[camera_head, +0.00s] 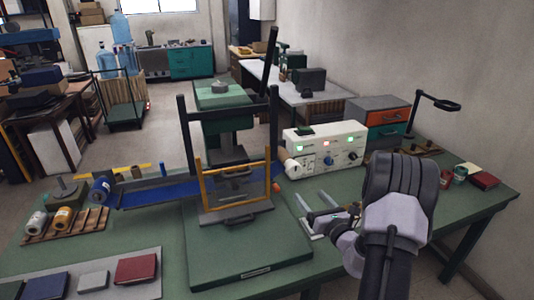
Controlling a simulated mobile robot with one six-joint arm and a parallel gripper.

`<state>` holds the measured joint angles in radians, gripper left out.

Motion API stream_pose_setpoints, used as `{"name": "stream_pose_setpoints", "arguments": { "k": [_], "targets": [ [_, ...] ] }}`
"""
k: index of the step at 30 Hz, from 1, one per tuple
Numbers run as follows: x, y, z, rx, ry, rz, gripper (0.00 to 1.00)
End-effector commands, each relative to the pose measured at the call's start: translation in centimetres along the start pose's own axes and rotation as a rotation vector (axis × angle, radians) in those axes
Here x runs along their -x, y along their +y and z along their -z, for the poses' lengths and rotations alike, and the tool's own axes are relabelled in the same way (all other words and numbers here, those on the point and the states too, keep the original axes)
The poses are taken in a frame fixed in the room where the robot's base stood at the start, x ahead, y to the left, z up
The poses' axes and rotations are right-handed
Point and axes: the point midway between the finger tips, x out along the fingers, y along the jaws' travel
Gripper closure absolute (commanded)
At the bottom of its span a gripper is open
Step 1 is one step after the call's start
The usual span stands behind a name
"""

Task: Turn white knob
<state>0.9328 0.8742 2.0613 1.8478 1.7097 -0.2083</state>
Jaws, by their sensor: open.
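A cream control box (340,136) with knobs and lit indicators stands on the green table, behind my gripper. A pale round piece (293,168) is at the box's lower left corner. My gripper (314,214) is open and empty, in front of and below the box, apart from the knobs. Its jaws point left. My arm covers part of the table to the right.
A green press with a yellow frame (236,183) stands left of my gripper, and a blue belt (155,192) runs left from it. An orange and grey drawer unit (388,120) is right of the box. Several small items lie at the table's right end. Open table shows in front of the box.

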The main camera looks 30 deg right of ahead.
Motion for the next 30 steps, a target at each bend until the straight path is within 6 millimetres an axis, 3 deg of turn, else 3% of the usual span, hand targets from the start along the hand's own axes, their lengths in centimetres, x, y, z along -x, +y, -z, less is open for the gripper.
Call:
{"name": "stream_pose_setpoints", "arguments": {
  "k": [2,5,15,21,30],
  "targets": [
    [0.5,-2.0,0.6,-0.022,-0.009,0.056,0.25],
    [-0.4,-2.5,0.8,-0.026,-0.013,0.069,0.25],
    [-10.3,-2.9,1.0,-0.023,-0.013,0.062,0.25],
    [-14.7,-3.2,0.8,-0.025,-0.012,0.064,0.25],
    [-16.8,-3.3,0.6,-0.027,-0.01,0.065,0.25]
  ]
}}
